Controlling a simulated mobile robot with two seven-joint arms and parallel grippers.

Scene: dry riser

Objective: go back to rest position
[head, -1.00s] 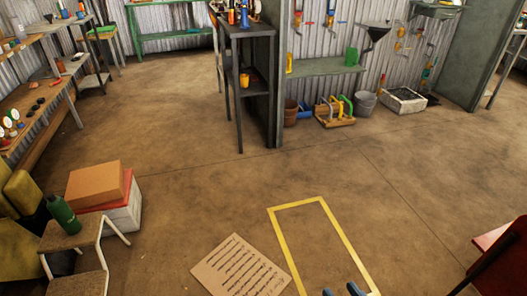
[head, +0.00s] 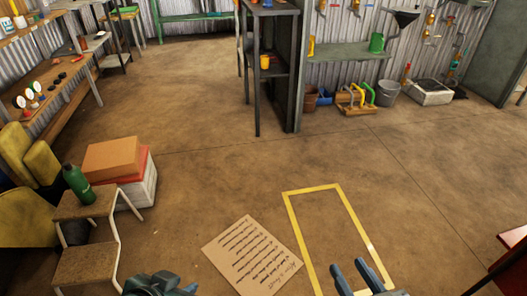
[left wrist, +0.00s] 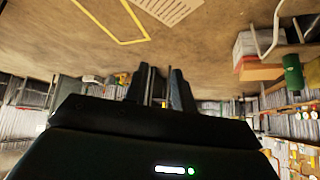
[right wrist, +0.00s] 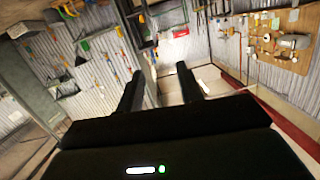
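My left gripper (head: 165,285) shows at the bottom edge of the head view, mostly cut off. In the left wrist view its two dark fingers (left wrist: 160,84) stand a little apart with nothing seen between them. My right gripper (head: 357,277) is at the bottom of the head view, over the lower part of the yellow floor outline. Its fingers are apart and empty, as the right wrist view also shows (right wrist: 160,85). Neither gripper touches anything that I can see.
A cardboard sheet with writing (head: 252,256) lies beside the yellow floor outline (head: 291,220). A step stool (head: 87,206) with a green bottle (head: 77,184) and stacked boxes (head: 118,160) stand left. A red-topped piece (head: 512,240) is at right. The middle floor is clear.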

